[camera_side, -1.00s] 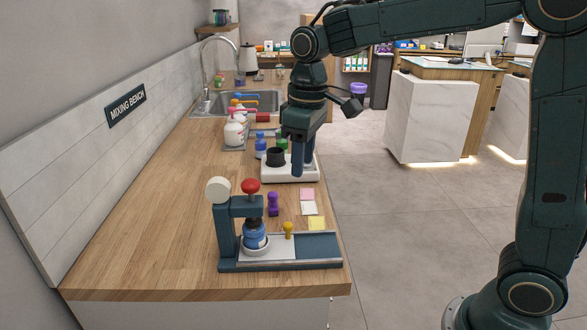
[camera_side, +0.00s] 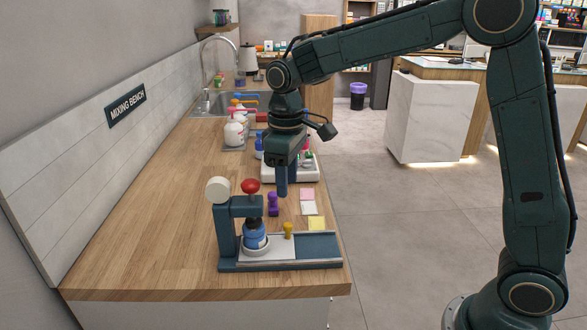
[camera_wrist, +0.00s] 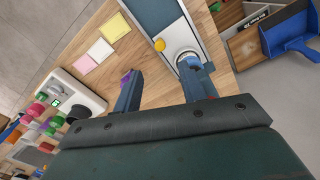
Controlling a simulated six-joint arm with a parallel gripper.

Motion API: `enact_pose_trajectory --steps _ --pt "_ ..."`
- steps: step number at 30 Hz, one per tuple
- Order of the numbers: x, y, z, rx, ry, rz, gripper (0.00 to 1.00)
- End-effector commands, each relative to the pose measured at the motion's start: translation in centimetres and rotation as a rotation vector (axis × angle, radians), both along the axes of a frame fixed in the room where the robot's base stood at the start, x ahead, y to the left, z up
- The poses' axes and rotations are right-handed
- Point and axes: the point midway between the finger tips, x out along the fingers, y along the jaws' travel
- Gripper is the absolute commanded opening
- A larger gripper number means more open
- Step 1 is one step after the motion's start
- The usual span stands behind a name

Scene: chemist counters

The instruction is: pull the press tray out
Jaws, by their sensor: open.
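The press (camera_side: 226,238) stands at the near end of the wooden counter, a dark teal frame with a red knob on top and a cream round knob at its upper left. Its light tray (camera_side: 270,254) lies in the base rail with a small yellow knob (camera_side: 288,230) on it. A blue bottle (camera_side: 255,236) sits on the tray under the press head. My gripper (camera_side: 282,190) hangs above the counter behind the press, apart from it, pointing down. In the wrist view my gripper (camera_wrist: 160,85) is open and empty, with the yellow knob (camera_wrist: 159,45) beyond the fingertips.
A purple piece (camera_side: 273,204) stands on the counter just behind the press. Pink, white and yellow notes (camera_side: 317,223) lie to the right. The counter left of the press is clear.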

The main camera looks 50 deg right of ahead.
Motion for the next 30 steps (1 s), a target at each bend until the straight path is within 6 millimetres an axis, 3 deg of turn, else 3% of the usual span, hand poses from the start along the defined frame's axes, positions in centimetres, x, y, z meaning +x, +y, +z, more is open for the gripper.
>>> enact_pose_trajectory --steps 18,30 --pt "-0.1 0.0 -9.0 0.0 0.003 0.0 0.41" --pt "0.0 0.0 -10.7 0.0 0.0 0.0 0.41"
